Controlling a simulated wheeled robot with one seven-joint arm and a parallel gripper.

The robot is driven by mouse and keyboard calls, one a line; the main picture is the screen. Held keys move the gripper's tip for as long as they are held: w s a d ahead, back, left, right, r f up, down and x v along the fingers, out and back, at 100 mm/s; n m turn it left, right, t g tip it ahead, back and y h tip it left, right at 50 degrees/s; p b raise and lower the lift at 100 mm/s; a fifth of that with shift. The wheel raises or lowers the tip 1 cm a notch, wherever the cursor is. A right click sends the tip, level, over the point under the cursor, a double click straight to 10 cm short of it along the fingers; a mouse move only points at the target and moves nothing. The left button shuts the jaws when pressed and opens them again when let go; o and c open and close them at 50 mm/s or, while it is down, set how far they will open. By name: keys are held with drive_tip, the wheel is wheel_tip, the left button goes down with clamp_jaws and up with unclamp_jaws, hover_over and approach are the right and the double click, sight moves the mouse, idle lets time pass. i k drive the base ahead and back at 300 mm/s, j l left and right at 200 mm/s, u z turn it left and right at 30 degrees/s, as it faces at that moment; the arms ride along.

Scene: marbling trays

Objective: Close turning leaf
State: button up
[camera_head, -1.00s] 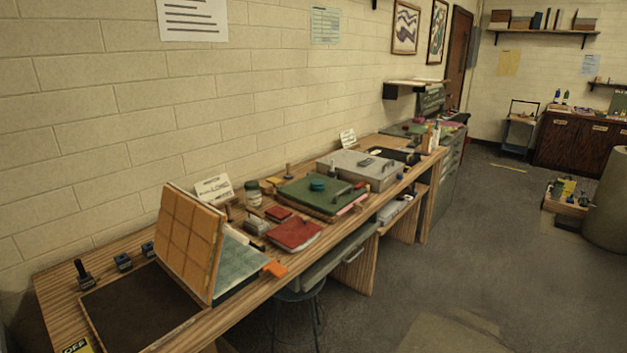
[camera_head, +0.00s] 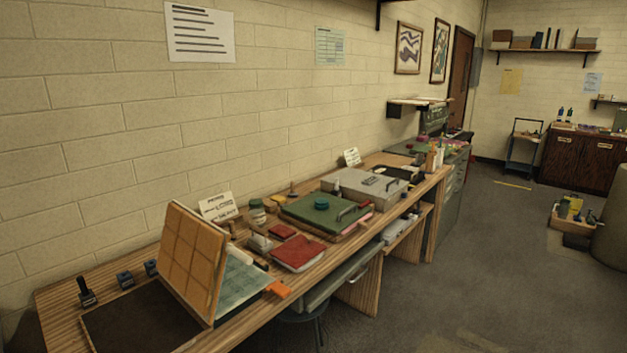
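The turning leaf appears to be the orange-brown gridded panel (camera_head: 192,262) at the lower left of the head view. It stands up steeply from the workbench, leaning back a little, between a dark flat bed (camera_head: 135,325) on its left and a blue-green gridded sheet (camera_head: 238,282) on its right. An orange tab (camera_head: 279,290) sticks out at the front right corner of the blue-green side. My gripper is not in view.
The wooden workbench (camera_head: 341,268) runs along the brick wall. A red book (camera_head: 297,254), a green-topped box with a handle (camera_head: 318,215) and a grey case (camera_head: 362,188) stand farther along it. A stool (camera_head: 303,315) is under the front edge. Grey floor to the right is mostly clear.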

sight(193, 251)
drive_tip(key=i+l+u, duration=0.1)
drive_tip(key=u, duration=0.95)
drive_tip(key=i+l+u, duration=0.1)
drive_tip(key=l+u, duration=0.35)
drive_tip(key=l, duration=0.2)
drive_tip(key=l+u, duration=0.4)
drive_tip(key=l, duration=0.3)
drive_tip(key=k+l+u, duration=0.1)
drive_tip(key=l+u, duration=0.35)
drive_tip(key=l, duration=0.2)
drive_tip(key=k+l, duration=0.1)
drive_tip(key=l, duration=0.35)
drive_tip(key=k+l+u, duration=0.1)
drive_tip(key=l, duration=0.35)
drive_tip(key=k+l, duration=0.15)
drive_tip(key=l, duration=0.3)
drive_tip(key=k+l, duration=0.1)
drive_tip(key=l, duration=0.35)
drive_tip(key=k+l+u, duration=0.1)
drive_tip(key=l, duration=0.35)
drive_tip(key=k+l, duration=0.15)
drive_tip(key=l, duration=0.3)
drive_tip(key=k+l, duration=0.15)
drive_tip(key=l, duration=0.3)
drive_tip(key=k+l+u, duration=0.1)
drive_tip(key=l, duration=0.3)
